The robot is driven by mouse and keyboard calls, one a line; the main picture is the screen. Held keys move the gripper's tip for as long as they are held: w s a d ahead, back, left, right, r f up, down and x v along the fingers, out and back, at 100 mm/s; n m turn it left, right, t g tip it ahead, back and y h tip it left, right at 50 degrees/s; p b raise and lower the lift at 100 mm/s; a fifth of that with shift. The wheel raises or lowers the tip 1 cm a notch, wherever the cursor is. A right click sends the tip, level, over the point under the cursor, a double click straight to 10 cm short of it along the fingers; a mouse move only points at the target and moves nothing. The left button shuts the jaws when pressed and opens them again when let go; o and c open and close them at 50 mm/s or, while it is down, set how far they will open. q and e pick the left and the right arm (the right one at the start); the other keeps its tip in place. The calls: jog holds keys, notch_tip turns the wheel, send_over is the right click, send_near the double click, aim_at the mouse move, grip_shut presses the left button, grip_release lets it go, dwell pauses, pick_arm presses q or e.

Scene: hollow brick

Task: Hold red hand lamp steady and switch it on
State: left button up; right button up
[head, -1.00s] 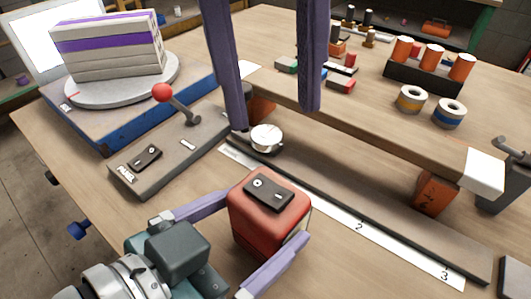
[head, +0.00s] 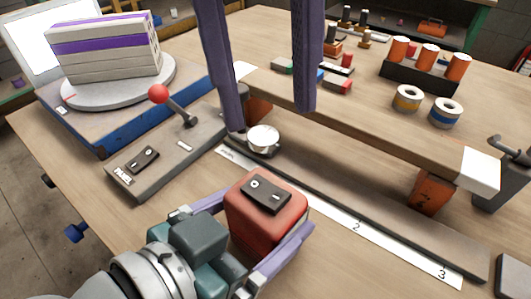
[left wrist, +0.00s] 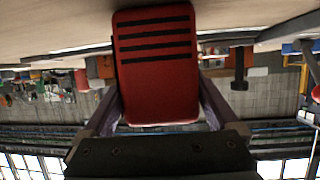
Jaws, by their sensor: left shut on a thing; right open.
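The red hand lamp (head: 262,222) stands on the bench, with a black rocker switch plate (head: 265,195) on its top marked with a circle and a bar. My left gripper (head: 267,212) is shut on the lamp, one purple finger along each side. In the left wrist view the lamp's red face with dark slots (left wrist: 155,70) fills the space between the fingers. My right gripper (head: 270,119) hangs above and behind the lamp. Its two purple fingers are wide apart with nothing held between them.
A round white dial (head: 263,139) lies behind the lamp, by a numbered strip (head: 356,226). A grey panel with a red-knobbed lever (head: 159,94) is at left. A raised wooden beam (head: 380,138) crosses at right. A turntable (head: 120,88) bears a layered block.

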pick_arm(q)
jog(key=c, duration=0.4)
jog(key=shift+c, duration=0.6)
pick_arm(e)
jog(key=shift+c, duration=1.2)
jog(key=shift+a+r+m, duration=0.1)
jog(key=shift+r+m, duration=0.25)
jog(key=shift+m, duration=0.35)
jog(key=shift+c, duration=0.8)
notch_tip(320, 180, up, 2)
jog(key=m, duration=0.5)
jog(key=shift+w+a+r+m, duration=0.15)
jog(key=shift+r+m, duration=0.1)
jog(key=shift+m, duration=0.05)
grip_shut()
notch_tip(320, 180, up, 2)
jog(key=m, duration=0.4)
jog(key=shift+m, duration=0.4)
